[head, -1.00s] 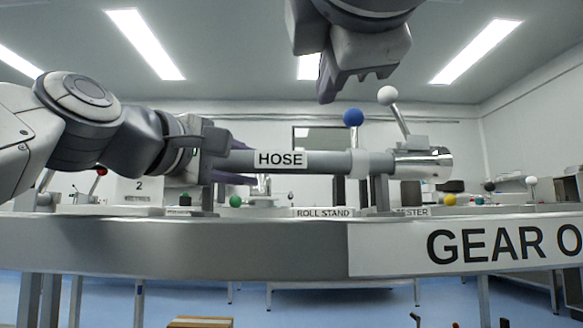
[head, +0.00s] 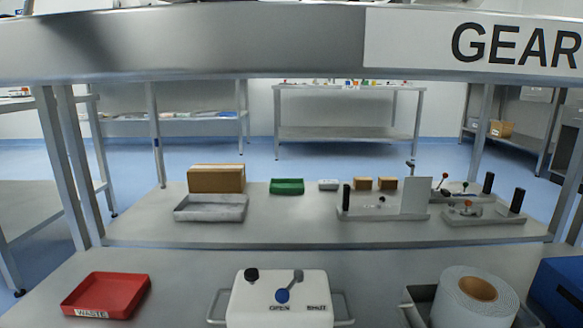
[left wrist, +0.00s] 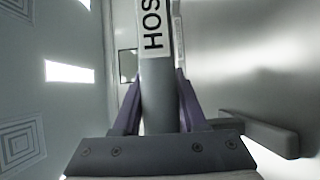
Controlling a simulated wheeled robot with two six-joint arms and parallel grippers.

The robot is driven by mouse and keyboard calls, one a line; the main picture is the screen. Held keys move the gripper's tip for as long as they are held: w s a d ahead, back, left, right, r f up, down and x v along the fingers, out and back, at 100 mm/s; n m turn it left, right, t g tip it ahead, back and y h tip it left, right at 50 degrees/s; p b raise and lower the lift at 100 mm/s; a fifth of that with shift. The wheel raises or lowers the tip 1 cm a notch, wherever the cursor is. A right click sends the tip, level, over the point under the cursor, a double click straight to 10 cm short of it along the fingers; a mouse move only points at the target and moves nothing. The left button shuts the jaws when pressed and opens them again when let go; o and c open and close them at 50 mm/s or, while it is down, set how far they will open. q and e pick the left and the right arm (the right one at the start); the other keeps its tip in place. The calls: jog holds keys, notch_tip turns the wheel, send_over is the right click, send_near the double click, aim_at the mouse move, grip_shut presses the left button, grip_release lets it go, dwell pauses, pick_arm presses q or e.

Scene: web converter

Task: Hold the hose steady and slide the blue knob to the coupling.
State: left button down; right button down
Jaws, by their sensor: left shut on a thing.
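The grey hose (left wrist: 157,100) with its HOS label runs up the middle of the left wrist view. My left gripper (left wrist: 155,88) has its purple fingers on both sides of the hose and is shut on it. The blue knob on the hose's white collar and the silver coupling are not in any view now. My right gripper is not in view. The head view looks below the hose, at the lower part of the station.
The GEAR beam (head: 200,45) crosses the top. Blue floor shows behind.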

pick_arm(q)
jog(key=shift+w+f, duration=0.15)
jog(key=shift+f, duration=0.15)
jog(key=shift+c, duration=1.9)
grip_release()
jog(key=shift+r, duration=0.2)
jog(key=b+v, duration=0.2)
jog(key=shift+s+a+r, duration=0.15)
jog(key=shift+s, duration=0.15)
jog(key=shift+s+a+r+b, duration=0.25)
jog(key=shift+s+a+b, duration=0.2)
jog(key=shift+s, duration=0.3)
jog(key=shift+s+a+r+b, duration=0.25)
jog(key=shift+s+a, duration=0.2)
jog(key=shift+s, duration=0.25)
jog(key=shift+s+a+r+b, duration=0.2)
jog(key=shift+s+a+b, duration=0.25)
jog(key=shift+s, duration=0.3)
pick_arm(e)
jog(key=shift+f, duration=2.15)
pick_arm(q)
jog(key=shift+v, duration=0.95)
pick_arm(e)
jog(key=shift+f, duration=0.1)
pick_arm(q)
jog(key=shift+s+r, duration=0.25)
jog(key=shift+r, duration=0.05)
